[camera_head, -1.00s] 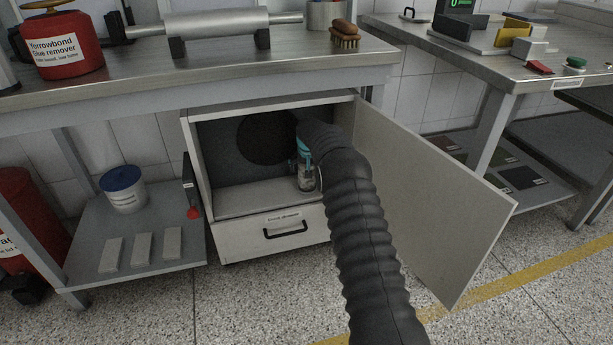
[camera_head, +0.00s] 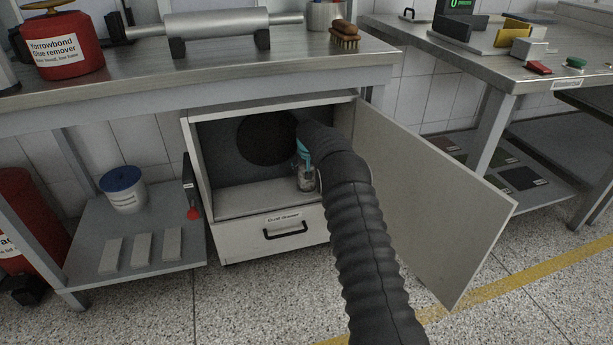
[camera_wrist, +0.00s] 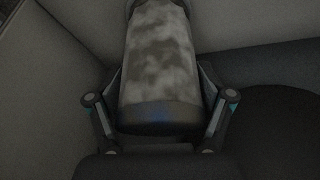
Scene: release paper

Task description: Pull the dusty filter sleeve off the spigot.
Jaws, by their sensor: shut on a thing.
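The dusty filter sleeve (camera_wrist: 158,60) is a grey, mottled cylinder with a darker band at its near end, seen in the wrist view. My gripper (camera_wrist: 158,80) has one finger on each side of it and is shut on it. In the head view my gripper (camera_head: 306,172) is inside the open cabinet (camera_head: 230,204), mostly hidden behind my dark ribbed arm. The spigot cannot be made out, and I cannot tell whether the sleeve is still around it.
The cabinet door (camera_head: 430,195) stands open to the right of my arm. A dark round shape (camera_head: 265,138) is on the cabinet's back wall. A drawer (camera_head: 275,236) is below. A shelf with a blue-lidded tub (camera_head: 123,190) stands to the left. The workbench (camera_head: 300,72) overhangs the cabinet.

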